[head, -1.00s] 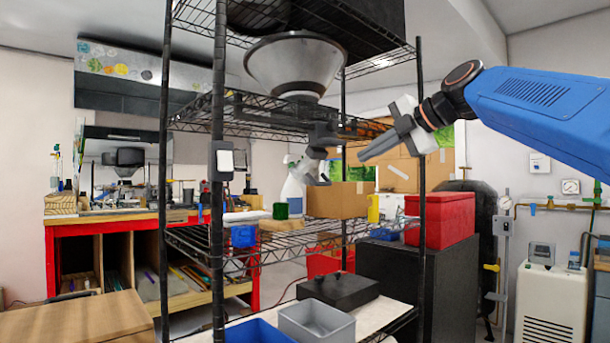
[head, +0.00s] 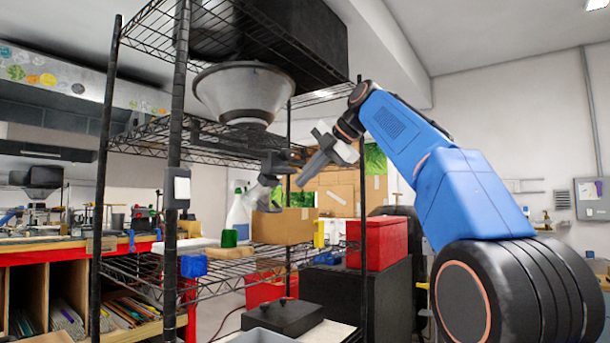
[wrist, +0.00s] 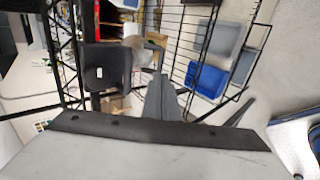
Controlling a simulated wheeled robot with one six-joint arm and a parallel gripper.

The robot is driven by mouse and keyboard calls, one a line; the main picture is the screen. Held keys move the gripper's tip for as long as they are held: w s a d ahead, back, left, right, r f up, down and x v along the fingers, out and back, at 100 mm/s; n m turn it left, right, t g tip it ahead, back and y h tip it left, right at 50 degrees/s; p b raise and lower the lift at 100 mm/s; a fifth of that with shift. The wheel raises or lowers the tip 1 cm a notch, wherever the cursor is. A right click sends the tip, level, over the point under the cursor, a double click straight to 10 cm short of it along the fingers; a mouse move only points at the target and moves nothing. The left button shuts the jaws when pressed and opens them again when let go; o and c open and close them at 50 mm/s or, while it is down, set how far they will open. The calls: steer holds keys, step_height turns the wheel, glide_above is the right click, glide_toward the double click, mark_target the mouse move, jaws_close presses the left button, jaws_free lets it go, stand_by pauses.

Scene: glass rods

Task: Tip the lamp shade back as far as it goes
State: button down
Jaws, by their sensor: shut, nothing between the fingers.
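A small dark bracket (head: 275,162) hangs at the edge of the middle wire shelf. Below it is a pale grey tilted piece (head: 260,190), which looks like the lamp shade; its exact tilt is hard to tell. In the wrist view a grey rounded shape (wrist: 138,50) beyond the fingertips may be the same shade. My gripper (head: 301,181) is shut and empty. It points down and left, just right of the shade, with a small gap apparent between them. In the wrist view my gripper (wrist: 158,80) shows as dark fingers held together.
Black shelf posts (head: 178,120) and wire shelves surround the lamp. A large grey cone (head: 243,92) sits above it. A spray bottle (head: 238,212), cardboard box (head: 284,227) and red box (head: 374,243) stand below or behind.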

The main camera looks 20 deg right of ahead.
mark_target(266, 193)
steer(key=x, duration=1)
steer(key=shift+d, duration=0.1)
